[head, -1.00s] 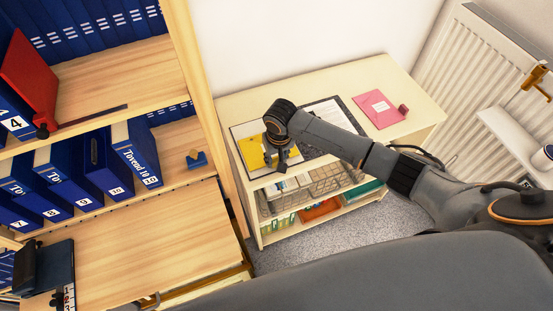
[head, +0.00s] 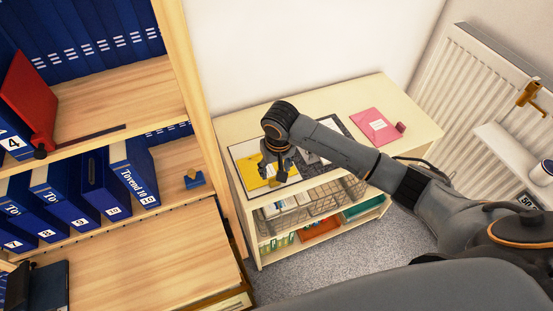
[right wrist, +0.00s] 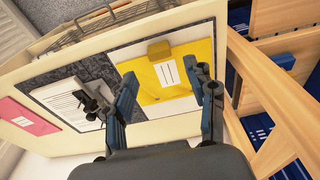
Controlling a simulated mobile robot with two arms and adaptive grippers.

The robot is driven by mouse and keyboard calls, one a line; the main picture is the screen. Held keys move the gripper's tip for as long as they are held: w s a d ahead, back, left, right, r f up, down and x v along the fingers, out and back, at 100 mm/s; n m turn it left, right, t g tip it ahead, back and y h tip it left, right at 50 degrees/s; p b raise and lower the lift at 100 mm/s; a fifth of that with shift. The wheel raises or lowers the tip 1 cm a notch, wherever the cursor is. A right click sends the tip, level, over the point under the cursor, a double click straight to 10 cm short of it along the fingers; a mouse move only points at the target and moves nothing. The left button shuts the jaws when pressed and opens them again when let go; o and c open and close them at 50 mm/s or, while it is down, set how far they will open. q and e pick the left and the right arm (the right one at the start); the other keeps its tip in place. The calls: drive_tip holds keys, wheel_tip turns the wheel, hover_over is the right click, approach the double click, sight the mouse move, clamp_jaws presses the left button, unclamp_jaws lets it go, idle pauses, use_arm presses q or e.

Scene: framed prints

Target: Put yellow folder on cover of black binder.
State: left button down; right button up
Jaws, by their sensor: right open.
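The yellow folder (head: 258,174) lies flat on the left cover of the open black binder (head: 341,124) on the low cabinet. In the right wrist view the yellow folder (right wrist: 180,75) has a white label and a yellow block on it. The binder's dark border (right wrist: 68,70) shows around it. White paper (right wrist: 68,100) and a dark clip (right wrist: 92,103) are on the binder's other side. My right gripper (head: 277,174) is over the folder, pointing down. In the wrist view my right gripper (right wrist: 166,88) has its fingers apart with nothing clearly held between them. My left gripper is out of view.
A pink folder (head: 368,124) with a block lies right of the binder on the cabinet top (head: 412,105). Wire baskets (head: 325,200) sit below. A wooden shelf with blue binders (head: 100,185) stands at the left. A radiator (head: 490,90) is at the right.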

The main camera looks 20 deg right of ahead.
wheel_tip(320, 180, up, 6)
drive_tip(key=shift+s, duration=0.4)
drive_tip(key=s+a+f+n+t+y, duration=0.1)
drive_tip(key=s+a+f, duration=0.2)
drive_tip(key=s, duration=0.3)
drive_tip(key=s+a+f+n+y, duration=0.1)
drive_tip(key=s+a+f, duration=0.15)
drive_tip(key=s, duration=0.45)
drive_tip(key=s+d+t+h, duration=0.1)
drive_tip(key=s+d+h, duration=0.1)
drive_tip(key=s+d, duration=0.85)
wheel_tip(320, 180, down, 27)
drive_tip(key=s+a+g+b, duration=0.1)
drive_tip(key=s+a+b, duration=0.1)
drive_tip(key=s+d+f+g+b, duration=0.1)
drive_tip(key=s+d+f, duration=0.2)
drive_tip(key=s+f, duration=1.4)
drive_tip(key=shift+f+b, duration=0.3)
drive_tip(key=shift+f, duration=0.35)
